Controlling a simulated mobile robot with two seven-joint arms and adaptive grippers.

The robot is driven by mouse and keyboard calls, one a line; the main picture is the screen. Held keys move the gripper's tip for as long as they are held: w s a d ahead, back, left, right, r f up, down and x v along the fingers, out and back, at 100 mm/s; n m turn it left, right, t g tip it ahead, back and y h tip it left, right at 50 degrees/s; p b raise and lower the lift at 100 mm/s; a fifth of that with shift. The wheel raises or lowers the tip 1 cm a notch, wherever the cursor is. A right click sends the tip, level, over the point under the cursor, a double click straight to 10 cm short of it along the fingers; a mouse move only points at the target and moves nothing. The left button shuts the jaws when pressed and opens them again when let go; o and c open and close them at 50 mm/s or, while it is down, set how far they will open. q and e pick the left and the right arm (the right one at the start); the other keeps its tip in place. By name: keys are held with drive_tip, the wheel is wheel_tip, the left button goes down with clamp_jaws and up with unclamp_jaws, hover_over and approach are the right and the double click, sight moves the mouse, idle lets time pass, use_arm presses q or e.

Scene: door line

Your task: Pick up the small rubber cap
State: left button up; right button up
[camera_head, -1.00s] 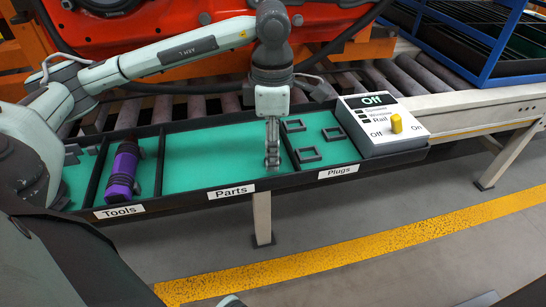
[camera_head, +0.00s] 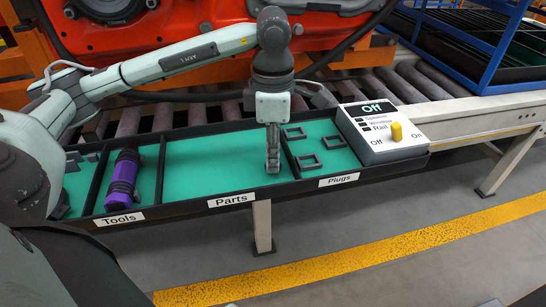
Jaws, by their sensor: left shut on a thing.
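My left gripper (camera_head: 272,167) points straight down over the right end of the Parts compartment (camera_head: 205,170), next to the divider to the Plugs compartment. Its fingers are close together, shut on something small. The small rubber cap does not show clearly; what is between the fingers is hidden by them and too small to make out. The green floor around the fingertips looks bare. I cannot tell whether the fingertips touch the floor. My right gripper is not in view.
A purple and black tool (camera_head: 123,180) lies in the Tools compartment. Several dark square frames (camera_head: 309,161) lie in the Plugs compartment. A switch box with a yellow knob (camera_head: 396,131) stands at the tray's right end. Rollers and a red machine part (camera_head: 170,45) are behind.

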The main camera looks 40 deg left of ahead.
use_arm(q)
drive_tip(key=r, duration=0.4)
drive_tip(key=shift+s+d, duration=0.2)
drive_tip(key=s+d+r+p, duration=0.1)
drive_tip(key=s+d+r, duration=0.4)
drive_tip(key=s, duration=0.4)
drive_tip(key=shift+s+d+r, duration=0.15)
drive_tip(key=shift+s+r, duration=0.25)
drive_tip(key=shift+r, duration=0.3)
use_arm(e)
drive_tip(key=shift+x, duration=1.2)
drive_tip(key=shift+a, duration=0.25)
use_arm(q)
drive_tip(key=shift+o, duration=0.9)
clamp_jaws()
drive_tip(key=shift+w, duration=0.1)
